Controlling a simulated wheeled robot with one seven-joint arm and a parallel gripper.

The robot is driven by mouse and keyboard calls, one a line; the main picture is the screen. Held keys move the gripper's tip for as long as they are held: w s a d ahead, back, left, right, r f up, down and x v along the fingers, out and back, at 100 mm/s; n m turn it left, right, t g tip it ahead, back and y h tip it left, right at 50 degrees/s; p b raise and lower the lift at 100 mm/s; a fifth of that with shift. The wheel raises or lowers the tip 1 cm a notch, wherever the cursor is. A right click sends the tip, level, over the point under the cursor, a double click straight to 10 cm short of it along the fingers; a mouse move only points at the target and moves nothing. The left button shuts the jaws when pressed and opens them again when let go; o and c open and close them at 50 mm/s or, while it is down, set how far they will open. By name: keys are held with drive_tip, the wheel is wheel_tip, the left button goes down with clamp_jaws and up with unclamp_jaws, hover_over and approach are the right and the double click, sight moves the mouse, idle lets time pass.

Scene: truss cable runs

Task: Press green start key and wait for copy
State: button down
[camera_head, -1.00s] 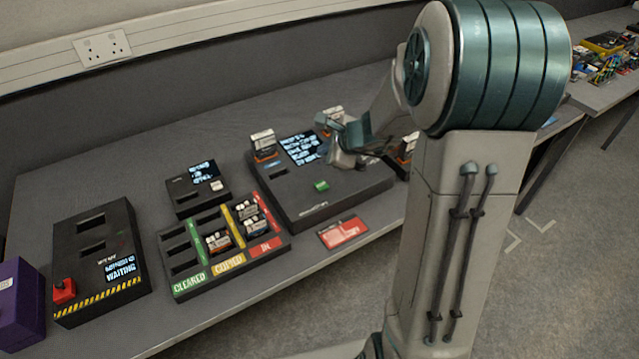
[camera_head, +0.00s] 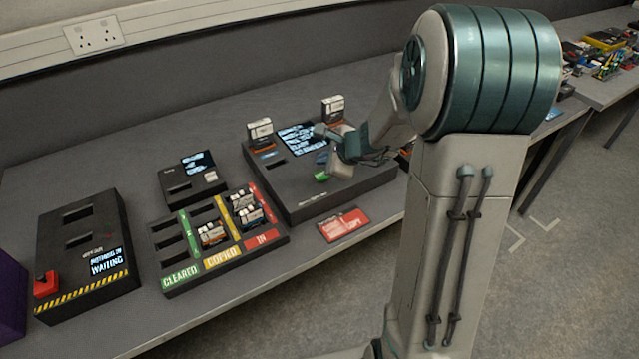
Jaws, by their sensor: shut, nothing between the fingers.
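The green start key (camera_head: 321,176) sits on the top of the dark copier box (camera_head: 300,205), near its front. My gripper (camera_head: 335,168) is shut and empty, low over the box top just right of the key. I cannot tell whether it touches the key. The copier's screen (camera_head: 300,140) is lit with white and blue text too small to read. A white-labelled cartridge (camera_head: 260,132) stands upright in the box's left slot, and another (camera_head: 333,108) stands at its back right.
A sorting tray (camera_head: 215,250) marked CLEARED, COPIED and IN holds several cartridges. A red card (camera_head: 344,225) lies in front of the copier. A small screened box (camera_head: 193,180) and a black box with a red button (camera_head: 85,255) stand to the left.

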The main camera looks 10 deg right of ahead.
sight(317, 172)
drive_tip(key=shift+f+b, duration=0.6)
drive_tip(key=shift+f, duration=0.35)
drive_tip(key=shift+f, duration=0.15)
idle(1.2)
drive_tip(key=shift+f+b, duration=0.25)
drive_tip(key=shift+b, duration=0.3)
drive_tip(key=shift+f+b, duration=0.5)
drive_tip(key=shift+b, duration=0.15)
idle(0.5)
drive_tip(key=shift+r, duration=0.1)
drive_tip(key=shift+r+p, duration=0.75)
drive_tip(key=shift+r, duration=0.1)
wheel_tip(317, 172, up, 5)
drive_tip(key=p, duration=0.4)
